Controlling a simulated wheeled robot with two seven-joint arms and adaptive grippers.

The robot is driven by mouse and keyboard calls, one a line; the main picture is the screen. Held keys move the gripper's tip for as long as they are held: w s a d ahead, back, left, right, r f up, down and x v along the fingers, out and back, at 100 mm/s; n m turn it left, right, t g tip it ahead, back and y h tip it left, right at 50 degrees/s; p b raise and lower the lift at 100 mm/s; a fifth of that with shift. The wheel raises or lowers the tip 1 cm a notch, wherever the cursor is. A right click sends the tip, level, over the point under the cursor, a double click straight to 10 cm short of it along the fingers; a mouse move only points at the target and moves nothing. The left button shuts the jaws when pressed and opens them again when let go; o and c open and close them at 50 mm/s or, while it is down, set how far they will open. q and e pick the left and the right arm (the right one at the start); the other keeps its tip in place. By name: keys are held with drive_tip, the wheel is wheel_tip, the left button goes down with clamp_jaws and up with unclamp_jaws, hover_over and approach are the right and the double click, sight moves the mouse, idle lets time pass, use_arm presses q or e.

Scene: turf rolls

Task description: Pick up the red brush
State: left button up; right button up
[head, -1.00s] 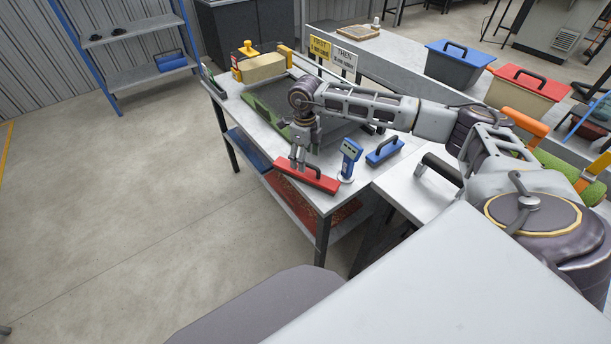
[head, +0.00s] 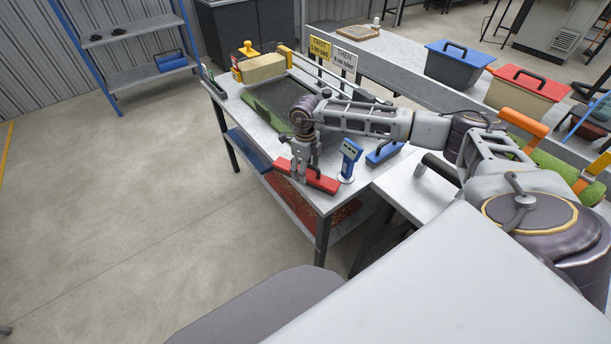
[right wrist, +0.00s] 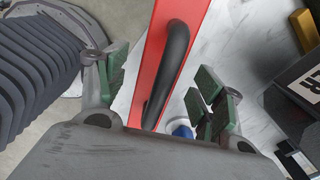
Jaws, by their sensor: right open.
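The red brush (head: 322,183) lies along the front edge of the grey work table (head: 262,128). In the right wrist view the red brush (right wrist: 155,62) has a black bow handle (right wrist: 172,65). My right gripper (head: 300,178) is over the brush in the head view and hides part of it. In the right wrist view my right gripper (right wrist: 160,85) is open, with its green-padded fingers on either side of the handle. A gap shows between the pads and the handle. My left gripper is not in view.
A blue device on a stand (head: 349,158) is close to the right end of the red brush. A blue brush (head: 384,152) lies behind it. A green turf strip (head: 268,118) is on the table. Yellow and white signs (head: 332,54) stand at the back.

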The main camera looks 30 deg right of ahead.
drive_tip(key=shift+f, duration=1.45)
drive_tip(key=c, duration=1.1)
